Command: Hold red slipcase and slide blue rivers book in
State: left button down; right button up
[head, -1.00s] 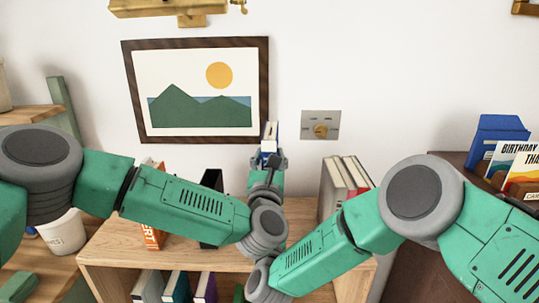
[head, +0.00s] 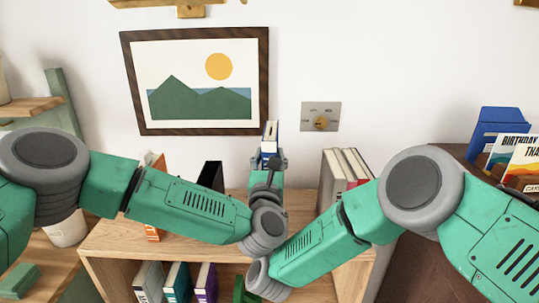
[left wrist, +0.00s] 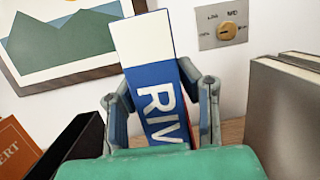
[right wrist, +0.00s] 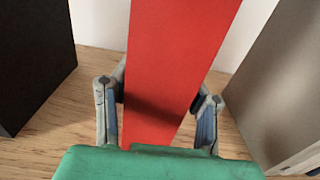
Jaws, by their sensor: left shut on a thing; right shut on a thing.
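The blue rivers book (left wrist: 160,85) has a white top band and the letters RIV on its spine. It stands slightly tilted between the fingers of my left gripper (left wrist: 160,115), which is shut on it. In the head view the book (head: 270,138) shows above my left gripper (head: 270,162). The red slipcase (right wrist: 170,65) fills the middle of the right wrist view, with my right gripper (right wrist: 160,110) shut on its sides. A narrow red strip shows beside the book in the left wrist view. In the head view the slipcase and right gripper are hidden behind my arms.
A wooden shelf (head: 110,245) lies below, with a black holder (head: 211,176) and an orange book (head: 152,232) on the left and grey and red books (head: 345,175) on the right. A wall plate with a knob (head: 320,117) and a framed picture (head: 200,80) are behind.

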aim_at(269, 135)
pick_arm(q)
jog(key=c, duration=1.1)
grip_release()
jog(key=shift+c, duration=0.2)
jog(key=shift+o, duration=0.4)
pick_arm(e)
jog(key=shift+r, duration=0.1)
pick_arm(q)
jog(key=shift+f, duration=0.1)
notch_tip(269, 135, up, 10)
jog(key=shift+r, duration=0.1)
pick_arm(e)
jog(key=o, duration=1.3)
